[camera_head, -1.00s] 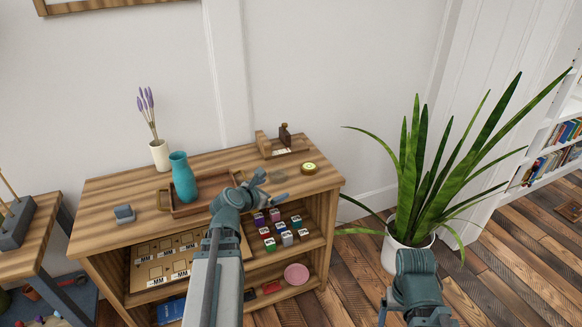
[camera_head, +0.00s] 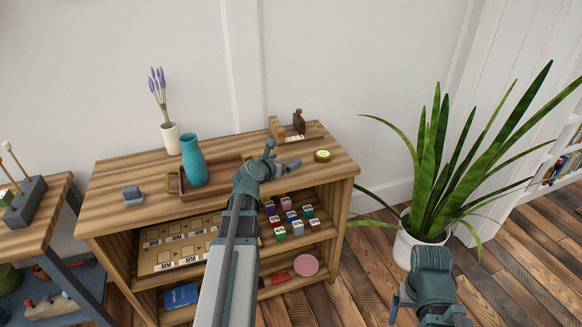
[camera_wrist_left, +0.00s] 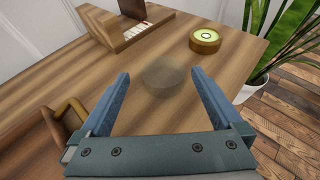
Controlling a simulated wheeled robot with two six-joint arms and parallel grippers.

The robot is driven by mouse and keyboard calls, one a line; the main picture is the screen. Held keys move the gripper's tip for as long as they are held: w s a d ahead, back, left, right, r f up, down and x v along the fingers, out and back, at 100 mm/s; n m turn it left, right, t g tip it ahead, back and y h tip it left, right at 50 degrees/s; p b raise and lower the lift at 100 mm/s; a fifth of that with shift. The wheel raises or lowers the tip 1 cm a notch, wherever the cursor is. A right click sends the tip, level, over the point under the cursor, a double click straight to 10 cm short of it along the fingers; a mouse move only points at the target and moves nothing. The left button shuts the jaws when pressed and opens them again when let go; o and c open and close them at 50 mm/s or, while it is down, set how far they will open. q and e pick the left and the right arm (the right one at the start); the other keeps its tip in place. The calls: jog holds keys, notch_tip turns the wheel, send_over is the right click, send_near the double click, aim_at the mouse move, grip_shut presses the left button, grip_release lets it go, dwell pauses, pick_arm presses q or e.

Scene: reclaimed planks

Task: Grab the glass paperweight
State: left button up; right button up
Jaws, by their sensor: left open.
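The glass paperweight (camera_wrist_left: 167,80) is a smoky, see-through round disc lying flat on the wooden top. In the left wrist view it is between and just beyond the tips of my left gripper (camera_wrist_left: 160,78), with wood visible on both sides. My left gripper also shows in the head view (camera_head: 282,153), its jaws spread and empty. There the gripper largely covers the paperweight, and I cannot make it out clearly. My right gripper (camera_head: 430,308) is low at the right of the head view, away from the shelf; its jaw opening is unclear.
A round candle-like item (camera_head: 322,155) sits right of my left gripper, and a wooden holder with a stamp (camera_head: 298,122) behind. A handled tray (camera_head: 228,170) and teal vase (camera_head: 194,160) are to the left. A potted plant (camera_head: 420,245) stands right of the shelf unit.

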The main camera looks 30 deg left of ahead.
aim_at(292, 158)
pick_arm(q)
jog(key=shift+d+b+x, duration=0.1)
jog(key=shift+b+x, duration=0.5)
jog(key=shift+x, duration=0.8)
jog(key=shift+d+b+x, duration=0.15)
jog(key=shift+b+x, duration=0.4)
jog(key=shift+x, duration=0.9)
jog(key=shift+s, duration=0.15)
pick_arm(e)
notch_tip(292, 158, down, 2)
jog(key=shift+f, duration=0.15)
pick_arm(q)
jog(key=c, duration=1.4)
jog(key=shift+r, duration=0.1)
